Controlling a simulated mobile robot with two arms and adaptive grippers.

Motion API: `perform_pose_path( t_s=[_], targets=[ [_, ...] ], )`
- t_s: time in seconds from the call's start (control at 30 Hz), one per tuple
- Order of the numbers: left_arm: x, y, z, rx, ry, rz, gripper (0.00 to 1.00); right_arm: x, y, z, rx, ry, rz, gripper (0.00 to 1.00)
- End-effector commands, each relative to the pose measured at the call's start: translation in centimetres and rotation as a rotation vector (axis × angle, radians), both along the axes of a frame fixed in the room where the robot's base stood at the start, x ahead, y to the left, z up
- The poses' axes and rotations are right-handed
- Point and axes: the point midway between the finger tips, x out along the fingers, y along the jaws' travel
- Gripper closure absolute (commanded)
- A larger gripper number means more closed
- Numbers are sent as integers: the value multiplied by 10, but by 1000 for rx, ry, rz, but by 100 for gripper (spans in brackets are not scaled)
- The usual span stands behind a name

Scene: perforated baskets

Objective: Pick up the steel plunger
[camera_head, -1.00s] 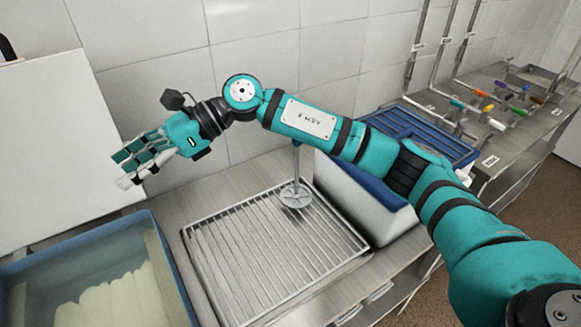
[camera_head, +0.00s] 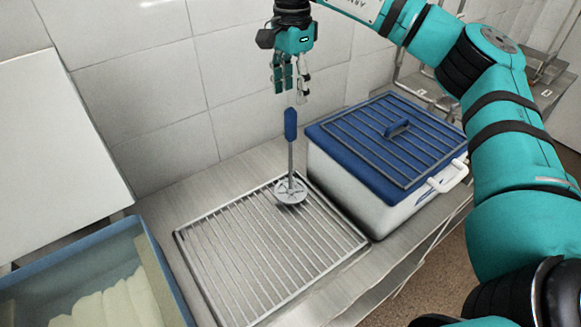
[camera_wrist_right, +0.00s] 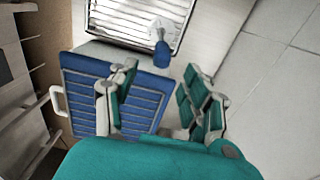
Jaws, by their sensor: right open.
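The steel plunger (camera_head: 291,160) stands upright on a wire rack (camera_head: 215,270), its round perforated disc at the bottom and its blue handle at the top. In the right wrist view its blue handle (camera_wrist_right: 162,54) shows beyond the fingers, with the disc blurred behind it. My right gripper (camera_head: 291,92) points down just above the handle in the head view, open and empty, apart from the plunger. It also shows in the right wrist view (camera_wrist_right: 158,95) with its fingers spread. My left gripper is in neither view.
A white bin with a blue slatted lid (camera_head: 430,150) stands right of the rack, close to the plunger. A blue-rimmed tub (camera_head: 150,240) with pale contents is at the lower left. A white board (camera_head: 60,150) leans at the left. A tiled wall is behind.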

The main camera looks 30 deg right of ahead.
Motion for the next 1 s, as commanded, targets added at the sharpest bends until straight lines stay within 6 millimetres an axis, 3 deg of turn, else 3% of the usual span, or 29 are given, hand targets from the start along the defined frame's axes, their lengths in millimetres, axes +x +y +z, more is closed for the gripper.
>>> perform_pose_path(
  t_s=[0.13, 0.37, 0.53, 0.7, 1.0],
  targets=[
    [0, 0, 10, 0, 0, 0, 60, 0, 0, -23, 0, 2, 1, 51],
    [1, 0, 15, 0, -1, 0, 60, 0, 0, -39, 1, 0, 0, 51],
    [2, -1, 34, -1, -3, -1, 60, 2, 1, -61, 0, 4, 0, 51],
    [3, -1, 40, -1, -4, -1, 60, 3, 1, -83, 1, 0, 1, 51],
    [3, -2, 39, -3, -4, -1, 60, 3, 1, -88, 1, -2, 0, 54]
  ],
)
